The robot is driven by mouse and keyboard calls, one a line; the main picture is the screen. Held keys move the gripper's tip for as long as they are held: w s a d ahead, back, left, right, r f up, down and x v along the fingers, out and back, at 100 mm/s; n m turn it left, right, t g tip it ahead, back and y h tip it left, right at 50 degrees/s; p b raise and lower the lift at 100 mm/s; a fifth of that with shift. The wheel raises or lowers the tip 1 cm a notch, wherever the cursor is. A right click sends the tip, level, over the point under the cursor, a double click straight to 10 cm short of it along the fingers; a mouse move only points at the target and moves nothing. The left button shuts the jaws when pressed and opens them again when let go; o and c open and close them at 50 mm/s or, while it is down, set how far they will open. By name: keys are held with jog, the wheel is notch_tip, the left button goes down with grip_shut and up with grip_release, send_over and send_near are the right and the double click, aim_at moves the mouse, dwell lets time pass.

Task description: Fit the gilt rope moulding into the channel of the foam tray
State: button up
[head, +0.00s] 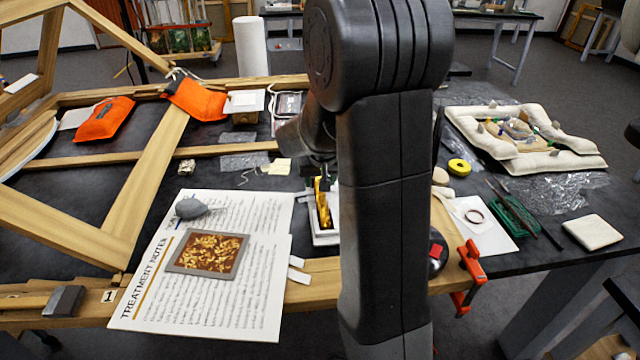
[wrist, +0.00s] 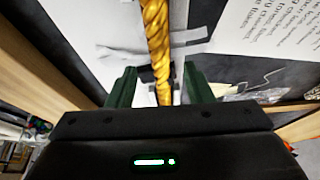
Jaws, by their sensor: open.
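The gilt rope moulding (head: 322,204) is a twisted gold rod at the white foam tray (head: 326,239), just left of my arm in the head view. In the wrist view the moulding (wrist: 158,38) runs from the top edge down between my fingers. My gripper (wrist: 159,76) is open, with one dark green finger on each side of the moulding and visible gaps to both. My arm hides the tray's right side in the head view. I cannot tell whether the moulding sits fully in the channel.
A wooden frame (head: 150,190) spans the left. A red clamp (head: 470,275) grips the front edge at right. A padded cushion ring (head: 560,163) lies far right.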

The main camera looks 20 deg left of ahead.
jog(key=v, duration=0.9)
jog(key=shift+f, duration=0.1)
jog(key=x, duration=1.2)
jog(key=shift+f, duration=0.15)
notch_tip(320, 180, up, 3)
jog(key=shift+f, duration=0.2)
jog(key=shift+r, duration=0.3)
jog(key=shift+f, duration=0.1)
